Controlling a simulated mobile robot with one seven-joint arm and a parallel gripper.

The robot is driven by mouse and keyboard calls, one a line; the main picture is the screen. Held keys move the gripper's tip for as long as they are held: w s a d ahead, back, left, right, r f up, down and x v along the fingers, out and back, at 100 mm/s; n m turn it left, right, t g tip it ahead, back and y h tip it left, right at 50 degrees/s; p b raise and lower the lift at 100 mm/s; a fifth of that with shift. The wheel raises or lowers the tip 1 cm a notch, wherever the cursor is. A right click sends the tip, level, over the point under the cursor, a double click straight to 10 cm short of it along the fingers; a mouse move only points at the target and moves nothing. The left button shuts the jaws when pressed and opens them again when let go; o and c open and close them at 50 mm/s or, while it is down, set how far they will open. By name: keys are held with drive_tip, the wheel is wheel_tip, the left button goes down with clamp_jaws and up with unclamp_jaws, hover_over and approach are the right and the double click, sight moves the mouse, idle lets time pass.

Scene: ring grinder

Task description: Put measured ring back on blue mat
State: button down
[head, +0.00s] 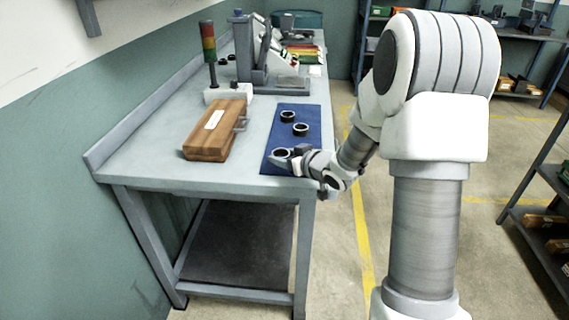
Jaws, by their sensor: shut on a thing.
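The blue mat (312,117) lies along the right edge of the workbench. Two dark rings, one farther back (288,116) and one nearer (300,129), lie on it apart from each other. My gripper (284,157) is at the mat's near end, reaching in from the right, and is shut on a third dark ring (280,152). That ring is over or on the mat's near left part; I cannot tell whether it touches the mat. The fingers partly hide it.
A wooden block with a label and a metal handle (207,138) lies left of the mat. Behind it stand a signal light (209,50) on a white base and a grey machine (255,70). The bench's near left top (140,160) is clear.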

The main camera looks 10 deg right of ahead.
drive_tip(key=shift+f, duration=0.6)
drive_tip(key=shift+f, duration=0.15)
drive_tip(key=shift+c, duration=0.5)
unclamp_jaws()
drive_tip(key=shift+r, duration=0.2)
drive_tip(key=p+v, duration=0.2)
drive_tip(key=v, duration=1)
